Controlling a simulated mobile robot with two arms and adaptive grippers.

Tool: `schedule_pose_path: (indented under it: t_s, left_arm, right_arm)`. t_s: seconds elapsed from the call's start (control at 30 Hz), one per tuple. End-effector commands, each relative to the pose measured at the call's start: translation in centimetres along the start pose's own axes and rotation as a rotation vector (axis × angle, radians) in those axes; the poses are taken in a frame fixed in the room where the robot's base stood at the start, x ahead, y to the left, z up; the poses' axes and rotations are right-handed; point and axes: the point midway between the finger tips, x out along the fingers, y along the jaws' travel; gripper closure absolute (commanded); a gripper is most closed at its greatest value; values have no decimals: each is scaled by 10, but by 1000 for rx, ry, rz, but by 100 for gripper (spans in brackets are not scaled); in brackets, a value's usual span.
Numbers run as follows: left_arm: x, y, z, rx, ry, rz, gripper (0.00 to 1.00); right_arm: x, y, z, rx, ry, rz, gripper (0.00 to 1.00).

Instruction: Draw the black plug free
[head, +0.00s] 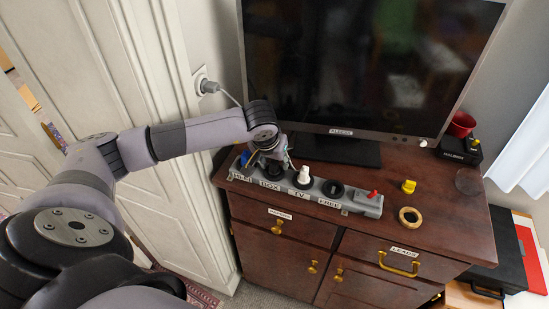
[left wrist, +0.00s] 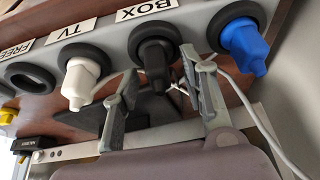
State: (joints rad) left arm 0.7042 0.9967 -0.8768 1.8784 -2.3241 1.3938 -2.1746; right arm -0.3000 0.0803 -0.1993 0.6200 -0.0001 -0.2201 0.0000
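The black plug (left wrist: 156,60) sits in the socket labelled BOX on a grey power strip (left wrist: 112,42). The strip (head: 349,197) lies along the front of the dresser top in the head view. My left gripper (head: 272,160) is over the BOX socket and mostly hides the black plug there. In the left wrist view my left gripper (left wrist: 162,72) is open, with one finger on each side of the black plug. Gaps show between fingers and plug. A white plug (head: 304,175) is in the TV socket, and a blue plug (left wrist: 243,43) is in the end socket. My right gripper is not in view.
The FREE socket (left wrist: 30,78) is empty. A red switch (head: 373,194) is at the strip's right end. A television (head: 340,132) stands close behind. A yellow plug (head: 408,186) and a wooden ring (head: 410,217) lie to the right. Cables run behind the strip.

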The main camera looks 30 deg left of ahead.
Motion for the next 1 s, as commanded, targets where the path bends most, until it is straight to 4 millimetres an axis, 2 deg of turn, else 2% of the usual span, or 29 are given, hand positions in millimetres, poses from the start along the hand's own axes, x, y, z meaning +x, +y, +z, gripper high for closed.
schedule_pose_path:
  t_s: [0.27, 0.87, 0.97, 1.0]
  left_arm:
    - [2, 0, 0, 0, 0, 0, 60]
    - [1, 1, 0, 0, 0, 3, 100]
    - [1, 2, 0, 0, 0, 4, 100]
    - [1, 2, 0, 0, 0, 5, 82]
  right_arm:
    - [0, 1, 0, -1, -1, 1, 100]
    - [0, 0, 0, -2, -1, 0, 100]
    - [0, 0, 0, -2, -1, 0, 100]
    - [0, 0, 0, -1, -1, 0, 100]
